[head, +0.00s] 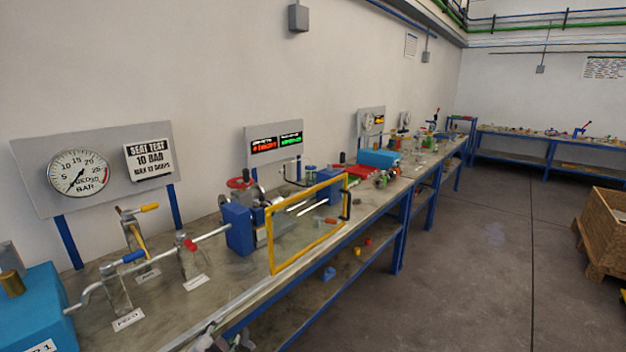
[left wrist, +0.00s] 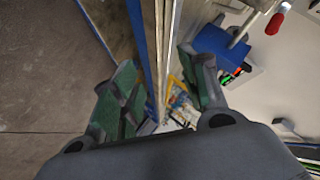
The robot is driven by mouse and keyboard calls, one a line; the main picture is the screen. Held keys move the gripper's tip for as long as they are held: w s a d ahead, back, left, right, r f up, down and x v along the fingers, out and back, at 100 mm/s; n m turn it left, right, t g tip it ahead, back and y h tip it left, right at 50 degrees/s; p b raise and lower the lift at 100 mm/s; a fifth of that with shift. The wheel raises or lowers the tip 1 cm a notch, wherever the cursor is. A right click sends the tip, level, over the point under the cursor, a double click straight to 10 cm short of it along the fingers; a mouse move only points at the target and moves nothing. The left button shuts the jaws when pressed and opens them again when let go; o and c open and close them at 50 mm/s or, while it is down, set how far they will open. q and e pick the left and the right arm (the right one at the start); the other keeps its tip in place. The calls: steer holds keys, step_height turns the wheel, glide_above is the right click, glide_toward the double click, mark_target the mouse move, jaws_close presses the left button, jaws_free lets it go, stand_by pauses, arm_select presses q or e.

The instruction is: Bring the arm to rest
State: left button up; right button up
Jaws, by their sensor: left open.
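My left gripper (head: 226,341) shows at the bottom edge of the head view, beside the front edge of the workbench (head: 228,310). Only its tip end is in that picture; the rest of the arm is cut off. In the left wrist view the left gripper (left wrist: 162,82) has its two green-padded fingers spread apart with nothing between them. The bench's blue front edge runs past behind the gap. My right gripper is in neither view.
Open floor (head: 480,250) lies right; a wooden crate (head: 603,228) stands there.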

arm_select(q)
steer(key=s+f+n+g+h, duration=0.1)
steer(key=s+f+n+g, duration=0.25)
steer(key=s+f, duration=0.45)
steer(key=s+f+n+g, duration=0.3)
steer(key=s+f+g, duration=0.15)
steer(key=s, duration=0.65)
step_height(320, 180, down, 31)
steer(key=s+a+g, duration=0.1)
steer(key=s+g, duration=0.1)
steer(key=s+a+f, duration=0.3)
steer(key=s+f, duration=0.7)
steer(key=s+a+f, duration=0.4)
steer(key=s+f, duration=0.6)
steer(key=s, duration=0.1)
steer(key=shift+s+f+g, duration=0.25)
steer(key=shift+g, duration=0.15)
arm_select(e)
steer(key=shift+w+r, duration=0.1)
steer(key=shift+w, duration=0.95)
